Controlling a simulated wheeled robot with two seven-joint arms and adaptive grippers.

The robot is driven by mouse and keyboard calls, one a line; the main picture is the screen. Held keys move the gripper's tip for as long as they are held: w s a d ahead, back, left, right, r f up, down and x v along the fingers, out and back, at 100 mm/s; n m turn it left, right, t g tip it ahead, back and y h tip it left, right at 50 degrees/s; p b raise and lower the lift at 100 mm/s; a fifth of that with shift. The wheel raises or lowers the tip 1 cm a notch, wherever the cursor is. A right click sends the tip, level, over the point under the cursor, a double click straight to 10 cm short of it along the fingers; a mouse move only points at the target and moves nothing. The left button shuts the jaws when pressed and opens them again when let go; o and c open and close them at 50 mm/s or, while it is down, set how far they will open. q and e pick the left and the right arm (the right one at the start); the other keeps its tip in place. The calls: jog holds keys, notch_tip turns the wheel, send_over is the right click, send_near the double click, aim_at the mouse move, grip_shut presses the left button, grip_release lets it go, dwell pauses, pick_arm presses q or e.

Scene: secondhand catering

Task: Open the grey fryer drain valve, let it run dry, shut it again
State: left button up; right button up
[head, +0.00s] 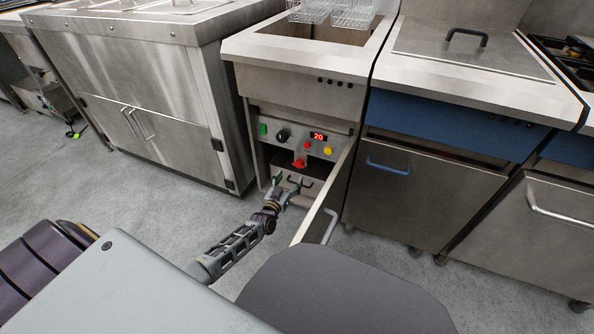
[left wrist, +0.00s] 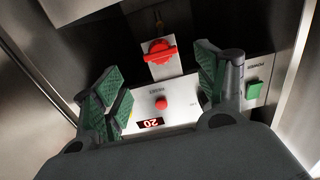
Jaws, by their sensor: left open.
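The grey fryer (head: 290,85) stands at the centre with its cabinet door (head: 325,200) swung open. Inside, below the control panel, is a red drain valve handle (head: 299,163). In the left wrist view the red valve handle (left wrist: 160,51) lies roughly crosswise on a pale plate, beyond my fingers. My left gripper (head: 289,181) is open and empty, just in front of the cabinet opening and a little below the handle. In the left wrist view its green-padded fingers (left wrist: 160,88) are spread, with no contact on the handle visible. My right gripper is not in view.
The control panel carries a green switch (head: 263,129), a black knob (head: 282,135), a red display (head: 318,137) reading 20 and a yellow button (head: 327,151). A blue-fronted unit (head: 440,135) stands right, a steel cabinet (head: 145,85) left. The floor (head: 120,190) at left is mostly clear.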

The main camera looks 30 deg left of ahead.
aim_at(298, 166)
pick_arm(q)
jog(key=shift+w+a+b, duration=0.15)
jog(key=shift+w+b, duration=0.8)
jog(key=shift+w, duration=1.05)
jog(key=shift+w+a+b, duration=0.1)
jog(key=shift+w+b, duration=0.85)
jog(key=shift+w, duration=1.05)
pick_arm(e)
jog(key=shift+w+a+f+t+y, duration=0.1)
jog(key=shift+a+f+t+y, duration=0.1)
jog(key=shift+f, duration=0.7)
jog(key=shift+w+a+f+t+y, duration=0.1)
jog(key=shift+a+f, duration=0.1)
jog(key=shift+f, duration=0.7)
pick_arm(q)
jog(key=shift+c, duration=0.3)
jog(key=c, duration=1)
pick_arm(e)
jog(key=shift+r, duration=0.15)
